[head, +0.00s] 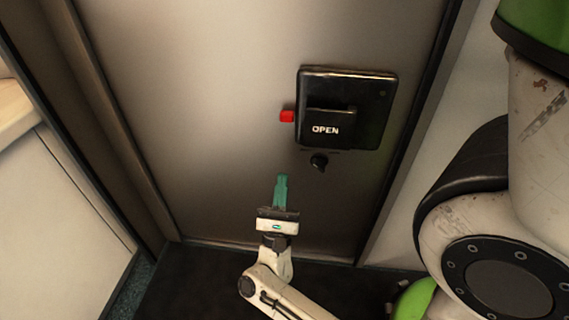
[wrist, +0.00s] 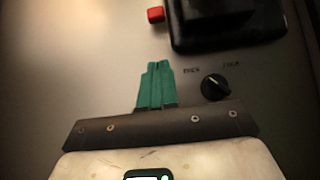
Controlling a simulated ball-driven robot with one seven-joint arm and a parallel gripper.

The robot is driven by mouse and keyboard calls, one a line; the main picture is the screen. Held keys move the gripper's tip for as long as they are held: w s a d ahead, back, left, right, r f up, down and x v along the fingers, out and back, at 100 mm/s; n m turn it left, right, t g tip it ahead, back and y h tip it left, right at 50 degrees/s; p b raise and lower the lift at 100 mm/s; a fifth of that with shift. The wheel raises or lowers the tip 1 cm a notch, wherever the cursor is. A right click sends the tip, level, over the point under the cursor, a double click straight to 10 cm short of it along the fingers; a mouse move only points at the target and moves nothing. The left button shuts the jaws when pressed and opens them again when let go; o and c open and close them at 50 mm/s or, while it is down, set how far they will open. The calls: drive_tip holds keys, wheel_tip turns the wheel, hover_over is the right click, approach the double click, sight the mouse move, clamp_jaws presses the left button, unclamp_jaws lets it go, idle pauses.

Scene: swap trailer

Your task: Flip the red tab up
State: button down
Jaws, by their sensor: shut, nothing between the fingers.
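The red tab (head: 287,116) sticks out of the left side of a black lock box (head: 369,111) on the door. It also shows in the wrist view (wrist: 156,14), at the top, beside the box's left edge. My gripper (head: 282,178) has green fingers, shut together and empty. In the head view it is below the tab and a little to its left. In the wrist view the fingertips (wrist: 158,66) point up toward the tab, with a gap between them.
The box has a black handle plate marked OPEN (head: 328,128). A small black knob (head: 319,161) sits below it, to the right of my fingers in the wrist view. The metal door (head: 200,110) is bare left of the box. A counter (head: 15,108) stands at far left.

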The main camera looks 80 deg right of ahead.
drive_tip(key=shift+v, duration=0.9)
